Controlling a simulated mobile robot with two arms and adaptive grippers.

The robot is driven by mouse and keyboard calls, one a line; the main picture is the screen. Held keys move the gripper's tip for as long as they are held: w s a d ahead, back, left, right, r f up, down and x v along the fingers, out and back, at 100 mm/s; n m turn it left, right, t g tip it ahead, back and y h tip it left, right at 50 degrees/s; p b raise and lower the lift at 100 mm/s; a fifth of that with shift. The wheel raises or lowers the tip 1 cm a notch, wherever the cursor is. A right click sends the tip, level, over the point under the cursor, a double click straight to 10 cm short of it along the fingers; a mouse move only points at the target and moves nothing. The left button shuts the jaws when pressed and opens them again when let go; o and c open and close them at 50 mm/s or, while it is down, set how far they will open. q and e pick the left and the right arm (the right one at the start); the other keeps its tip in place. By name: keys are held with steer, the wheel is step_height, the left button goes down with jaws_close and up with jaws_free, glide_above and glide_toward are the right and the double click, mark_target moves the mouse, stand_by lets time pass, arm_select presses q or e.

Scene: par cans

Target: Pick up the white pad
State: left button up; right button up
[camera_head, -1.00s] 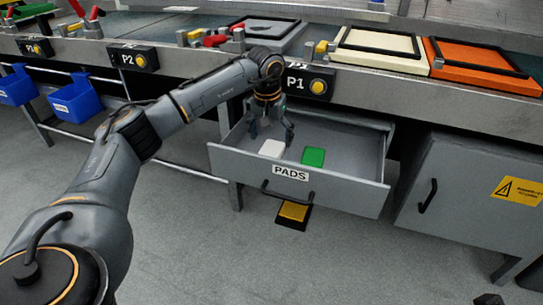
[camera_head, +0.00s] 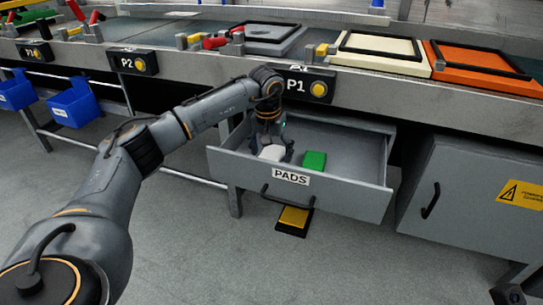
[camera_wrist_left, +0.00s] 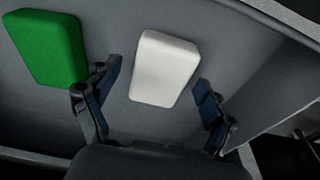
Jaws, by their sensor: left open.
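The white pad (camera_head: 272,153) lies in the open drawer marked PADS (camera_head: 345,190), on its floor towards the left. In the left wrist view the white pad (camera_wrist_left: 165,68) lies ahead of and between the two fingers. My left gripper (camera_head: 271,146) is down inside the drawer at the white pad. In the left wrist view my left gripper (camera_wrist_left: 152,100) is open, with a finger on each side of the pad's near end and nothing gripped. A green pad (camera_head: 314,161) lies right of the white one; in the wrist view the green pad (camera_wrist_left: 50,48) is beside the left finger.
The drawer walls stand close around my gripper. The workbench edge with the P1 button box (camera_head: 307,84) is above the drawer. A grey cabinet (camera_head: 470,195) stands at right. A yellow pedal (camera_head: 293,218) is on the floor. The drawer's right part is empty.

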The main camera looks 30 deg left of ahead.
arm_select(q)
steer(key=shift+f, duration=0.1)
steer(key=c, duration=1)
steer(key=shift+c, duration=0.2)
steer(key=shift+r+b, duration=0.2)
steer(key=shift+b, duration=0.25)
